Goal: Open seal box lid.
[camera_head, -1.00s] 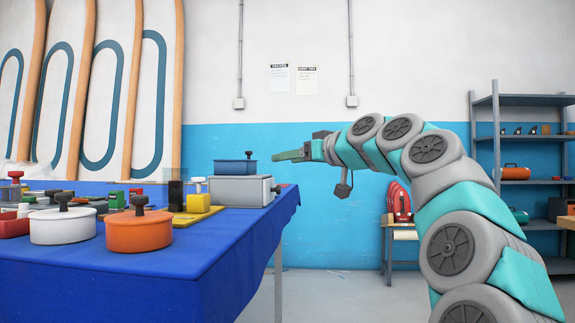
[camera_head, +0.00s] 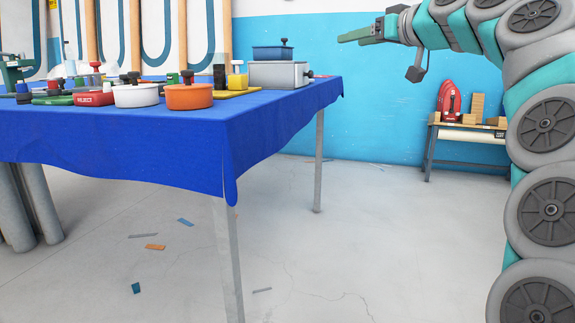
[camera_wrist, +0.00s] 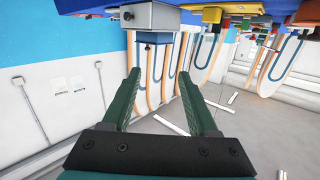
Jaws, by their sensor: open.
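A grey box (camera_head: 277,75) stands at the far right corner of the blue-covered table. A smaller blue box with a dark knob on top (camera_head: 272,53) sits on it. In the wrist view the scene is upside down, with the grey box (camera_wrist: 150,16) at the top edge and the blue box (camera_wrist: 155,37) below it. I cannot tell for sure which one is the seal box; both look closed. My gripper (camera_head: 346,38) is in the air right of both boxes and above them. Its green fingers (camera_wrist: 160,77) are apart with nothing between them.
An orange pot (camera_head: 189,97) and a white pot (camera_head: 135,95) stand near the table's front edge. A yellow board (camera_head: 234,91) lies beside the grey box. A small bench (camera_head: 470,131) stands at the wall.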

